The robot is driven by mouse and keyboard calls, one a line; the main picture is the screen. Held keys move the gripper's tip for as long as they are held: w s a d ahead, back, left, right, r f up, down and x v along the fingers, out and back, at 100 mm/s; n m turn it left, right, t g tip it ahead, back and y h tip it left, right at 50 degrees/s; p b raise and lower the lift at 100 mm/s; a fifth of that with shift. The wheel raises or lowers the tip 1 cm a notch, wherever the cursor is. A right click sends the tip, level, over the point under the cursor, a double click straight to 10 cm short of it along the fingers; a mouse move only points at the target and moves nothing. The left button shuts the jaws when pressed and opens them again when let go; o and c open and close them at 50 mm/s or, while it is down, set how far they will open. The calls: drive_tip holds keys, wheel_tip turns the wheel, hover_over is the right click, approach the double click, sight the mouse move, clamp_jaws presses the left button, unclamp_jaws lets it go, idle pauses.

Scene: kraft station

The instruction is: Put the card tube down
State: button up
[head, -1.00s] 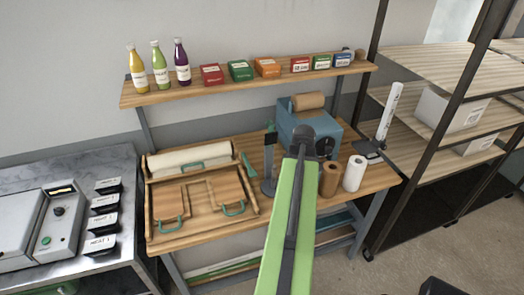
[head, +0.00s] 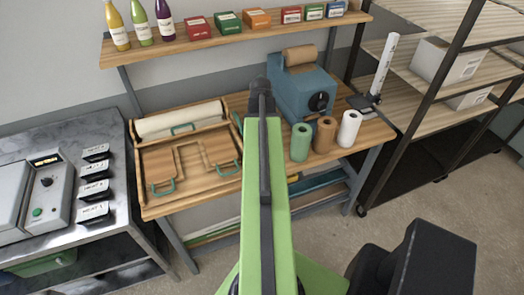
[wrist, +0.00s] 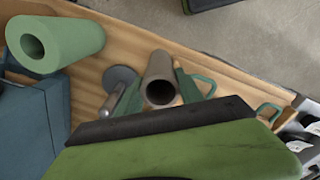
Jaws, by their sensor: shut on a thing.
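The card tube (wrist: 159,82) is a grey-brown hollow tube, its open end facing the camera in the wrist view. My gripper (wrist: 162,98) is shut on it, with green fingers on either side. The tube is over the wooden workbench (wrist: 92,88); I cannot tell whether its far end touches the bench. In the head view, my green arm reaches over the bench and hides the gripper and the tube.
Green (head: 301,142), brown (head: 325,134) and white (head: 349,128) rolls stand right of my arm, before a blue machine (head: 302,92). A wooden tray with green handles (head: 190,160) lies left. A round-based stand (wrist: 121,78) is beside the tube in the wrist view.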

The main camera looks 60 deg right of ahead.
wheel_tip(320, 180, down, 4)
drive_tip(key=b, duration=0.4)
drive_tip(key=o, duration=0.5)
drive_tip(key=shift+f, duration=0.15)
drive_tip(key=o, duration=0.5)
wheel_tip(320, 180, up, 12)
drive_tip(key=p, duration=1.2)
drive_tip(key=shift+r, duration=0.25)
